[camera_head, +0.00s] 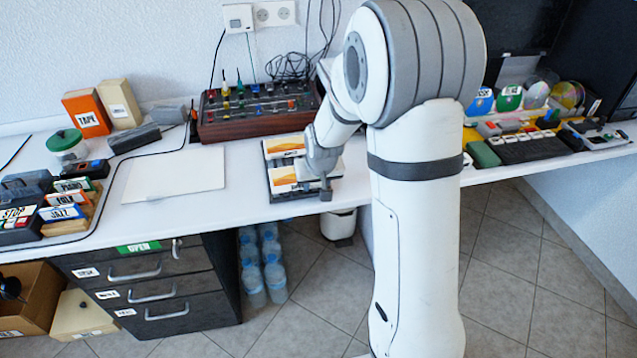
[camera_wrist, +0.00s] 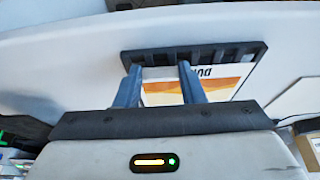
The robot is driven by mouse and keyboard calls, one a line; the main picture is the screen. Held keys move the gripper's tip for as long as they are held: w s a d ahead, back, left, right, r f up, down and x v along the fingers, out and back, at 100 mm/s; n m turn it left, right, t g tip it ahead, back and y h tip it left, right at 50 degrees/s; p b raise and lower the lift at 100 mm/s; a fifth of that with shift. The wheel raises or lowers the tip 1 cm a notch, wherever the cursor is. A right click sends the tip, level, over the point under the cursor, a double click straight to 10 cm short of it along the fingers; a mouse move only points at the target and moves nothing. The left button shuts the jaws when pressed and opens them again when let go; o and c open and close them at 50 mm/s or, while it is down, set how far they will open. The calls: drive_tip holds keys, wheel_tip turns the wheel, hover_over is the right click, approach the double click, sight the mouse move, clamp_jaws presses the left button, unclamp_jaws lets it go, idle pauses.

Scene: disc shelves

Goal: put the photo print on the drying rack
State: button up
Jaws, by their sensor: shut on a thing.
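A dark slotted rack (camera_head: 278,164) stands near the table's front edge, just left of my arm. Two white and orange prints show there: a rear print (camera_head: 283,146) and a front print (camera_head: 283,181). My gripper (camera_head: 325,188) is at the right side of the front print. In the wrist view my gripper (camera_wrist: 158,84) has its two fingers pointing down at the photo print (camera_wrist: 218,84) and is shut on it. The slotted bar of the rack (camera_wrist: 228,50) runs just beyond the fingertips. The print's left part is hidden behind the fingers. I cannot tell whether the print touches the rack.
A wooden-sided mixer (camera_head: 256,112) with knobs stands behind the rack. A flat pale pad (camera_head: 174,175) lies to the left. Label boxes (camera_head: 62,213) crowd the far left. Discs and a keyboard-like device (camera_head: 525,147) are right of my arm. Drawers (camera_head: 150,285) are below.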

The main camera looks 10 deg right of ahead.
drive_tip(key=o, duration=1.2)
drive_tip(key=shift+c, duration=0.2)
drive_tip(key=shift+r, duration=0.25)
drive_tip(key=p+v, duration=0.1)
drive_tip(key=v, duration=1)
drive_tip(key=s+r+g, duration=0.2)
drive_tip(key=s+r, duration=0.1)
drive_tip(key=s, duration=1.9)
drive_tip(key=shift+s+d+r, duration=0.2)
drive_tip(key=shift+s+d, duration=0.05)
drive_tip(key=shift+d, duration=0.1)
